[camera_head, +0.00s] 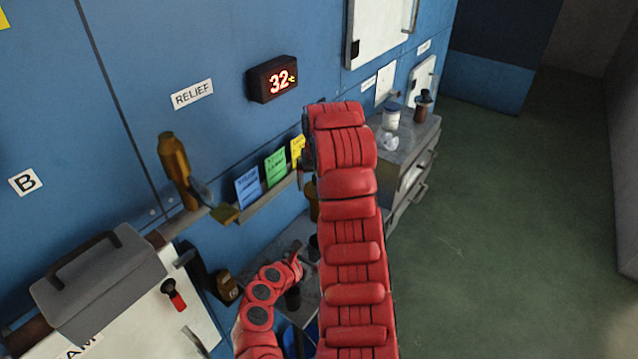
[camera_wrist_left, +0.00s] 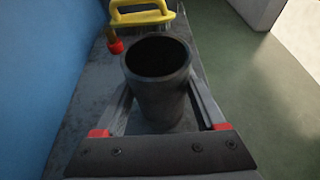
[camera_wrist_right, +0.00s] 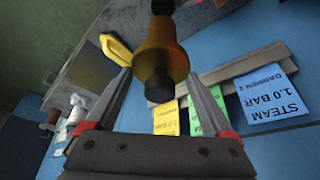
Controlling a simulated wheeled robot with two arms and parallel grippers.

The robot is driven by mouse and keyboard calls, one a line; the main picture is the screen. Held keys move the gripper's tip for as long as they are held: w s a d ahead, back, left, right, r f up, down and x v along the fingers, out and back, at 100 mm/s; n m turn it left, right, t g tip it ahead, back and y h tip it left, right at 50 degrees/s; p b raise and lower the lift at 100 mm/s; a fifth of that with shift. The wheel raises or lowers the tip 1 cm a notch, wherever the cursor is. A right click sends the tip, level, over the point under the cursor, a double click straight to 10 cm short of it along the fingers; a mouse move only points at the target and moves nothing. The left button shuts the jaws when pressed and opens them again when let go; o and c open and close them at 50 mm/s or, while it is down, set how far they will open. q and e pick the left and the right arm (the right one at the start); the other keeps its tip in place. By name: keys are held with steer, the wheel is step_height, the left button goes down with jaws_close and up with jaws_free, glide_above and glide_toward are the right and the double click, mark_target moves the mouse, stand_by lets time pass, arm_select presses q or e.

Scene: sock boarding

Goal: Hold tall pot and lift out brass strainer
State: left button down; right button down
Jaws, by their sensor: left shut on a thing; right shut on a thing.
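The tall dark grey pot (camera_wrist_left: 160,100) stands upright in the left wrist view, with its open mouth showing a dark inside. My left gripper (camera_wrist_left: 159,88) is shut on its sides. In the right wrist view my right gripper (camera_wrist_right: 158,78) is shut on the brass strainer (camera_wrist_right: 163,48), a rounded brass body with a dark end. The strainer is clear of the pot's mouth. In the head view a bit of brass (camera_head: 313,206) shows beside my red right arm, above a dark rim (camera_head: 314,244); the arm hides most of this area.
Blue, green and yellow cards (camera_head: 275,166) stand on a wall ledge, near a brass bottle (camera_head: 174,160). A white jar (camera_head: 391,115) stands on the cabinet. Green floor is open at right.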

arm_select(q)
jaws_free()
steer(key=v, duration=1.2)
steer(key=shift+f, duration=0.25)
